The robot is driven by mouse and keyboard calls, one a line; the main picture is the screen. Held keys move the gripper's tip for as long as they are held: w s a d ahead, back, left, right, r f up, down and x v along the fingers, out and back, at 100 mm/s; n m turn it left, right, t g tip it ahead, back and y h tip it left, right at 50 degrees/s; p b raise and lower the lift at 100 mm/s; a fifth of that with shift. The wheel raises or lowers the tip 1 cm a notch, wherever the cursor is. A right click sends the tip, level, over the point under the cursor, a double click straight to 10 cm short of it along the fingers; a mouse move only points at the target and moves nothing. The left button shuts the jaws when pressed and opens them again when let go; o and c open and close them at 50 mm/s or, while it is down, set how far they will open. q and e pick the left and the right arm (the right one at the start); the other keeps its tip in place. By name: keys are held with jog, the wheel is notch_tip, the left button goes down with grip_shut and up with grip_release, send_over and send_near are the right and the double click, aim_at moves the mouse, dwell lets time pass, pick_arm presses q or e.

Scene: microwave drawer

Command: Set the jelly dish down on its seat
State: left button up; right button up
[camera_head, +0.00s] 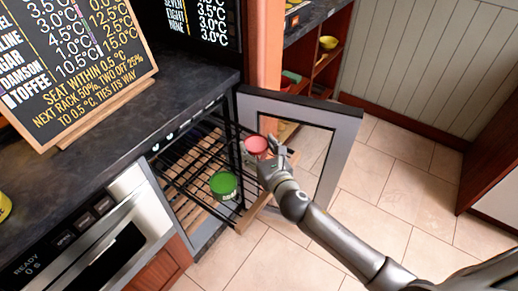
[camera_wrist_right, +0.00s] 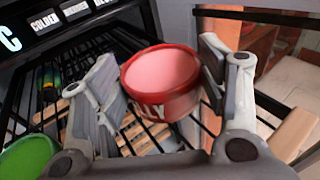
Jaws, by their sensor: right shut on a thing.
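The jelly dish (camera_head: 256,144) is a round red pot with a pink top. In the right wrist view the jelly dish (camera_wrist_right: 160,82) shows the letters "LY" on its side and looks roughly upright. My right gripper (camera_head: 270,150) is shut on it, with a finger on each side. The dish is over the right part of the pulled-out wire rack (camera_head: 183,163); how far above the bars I cannot tell. A green pot (camera_head: 223,184) stands on the rack, left of and nearer than the dish. No seat mark can be made out. My left gripper is not in view.
The open glass door (camera_head: 340,150) stands right of the rack, close to my right arm. The dark counter (camera_head: 120,120) with a chalkboard (camera_head: 75,60) is at the left. A small dark item (camera_wrist_right: 48,78) sits deeper in the cabinet. Tiled floor is free at right.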

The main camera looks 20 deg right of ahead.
jog(key=shift+s+f, duration=0.15)
jog(key=shift+f, duration=0.45)
jog(key=o, duration=1.2)
jog(key=shift+s+f, duration=0.1)
jog(key=shift+f, duration=0.1)
jog(key=shift+r+p, duration=0.35)
jog(key=shift+r, duration=0.25)
jog(key=shift+s+f, duration=0.15)
jog(key=shift+s, duration=0.2)
jog(key=s+r, duration=0.1)
jog(key=s, duration=0.6)
jog(key=s+d+r, duration=0.1)
jog(key=s, duration=0.2)
jog(key=shift+s+d+r, duration=0.1)
jog(key=shift+s+r, duration=0.2)
jog(key=shift+r, duration=0.05)
